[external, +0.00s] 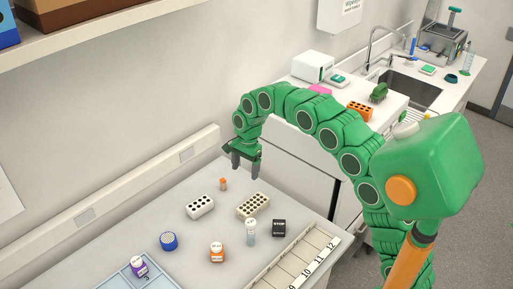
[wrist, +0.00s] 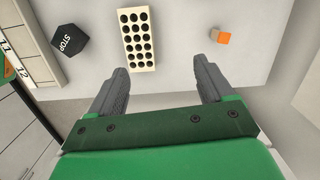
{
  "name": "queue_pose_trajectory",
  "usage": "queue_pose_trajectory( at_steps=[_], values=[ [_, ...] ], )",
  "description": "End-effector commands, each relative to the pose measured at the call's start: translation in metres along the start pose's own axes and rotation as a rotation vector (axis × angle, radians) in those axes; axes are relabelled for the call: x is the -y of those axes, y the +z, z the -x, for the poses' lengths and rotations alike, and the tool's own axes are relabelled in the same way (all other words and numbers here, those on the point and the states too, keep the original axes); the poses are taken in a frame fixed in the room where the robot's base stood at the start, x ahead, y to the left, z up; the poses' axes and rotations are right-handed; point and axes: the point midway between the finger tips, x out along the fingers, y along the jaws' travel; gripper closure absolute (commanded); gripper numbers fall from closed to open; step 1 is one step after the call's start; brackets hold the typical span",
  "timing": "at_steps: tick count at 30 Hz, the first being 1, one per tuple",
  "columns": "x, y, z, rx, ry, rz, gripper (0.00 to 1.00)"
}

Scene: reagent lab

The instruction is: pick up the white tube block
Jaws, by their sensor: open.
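The white tube block (external: 200,206), a small block with dark holes, lies on the bench left of a longer cream block (external: 253,205) with more holes. The cream block also shows in the wrist view (wrist: 138,40), ahead of the fingers and left of centre. I cannot make out the white block in the wrist view. My gripper (external: 245,166) is above the far end of the bench, apart from both blocks. In the wrist view its two grey fingers (wrist: 162,78) are spread with nothing between them.
A numbered rack (external: 300,262) lines the right edge. A shelf (external: 100,35) overhangs upper left.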

Motion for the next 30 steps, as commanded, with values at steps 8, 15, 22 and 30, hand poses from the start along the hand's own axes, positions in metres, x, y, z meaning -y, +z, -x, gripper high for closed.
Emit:
queue_pose_trajectory(
  at_steps=[8,15,22,30],
  values=[
    [0.06,0.059,-0.04,0.015,-0.008,-0.081,0.19],
    [0.094,0.104,-0.07,0.028,-0.012,-0.145,0.19],
    [0.105,0.122,-0.082,0.033,-0.012,-0.171,0.19],
    [0.105,0.123,-0.105,0.033,-0.008,-0.171,0.19]
  ],
)
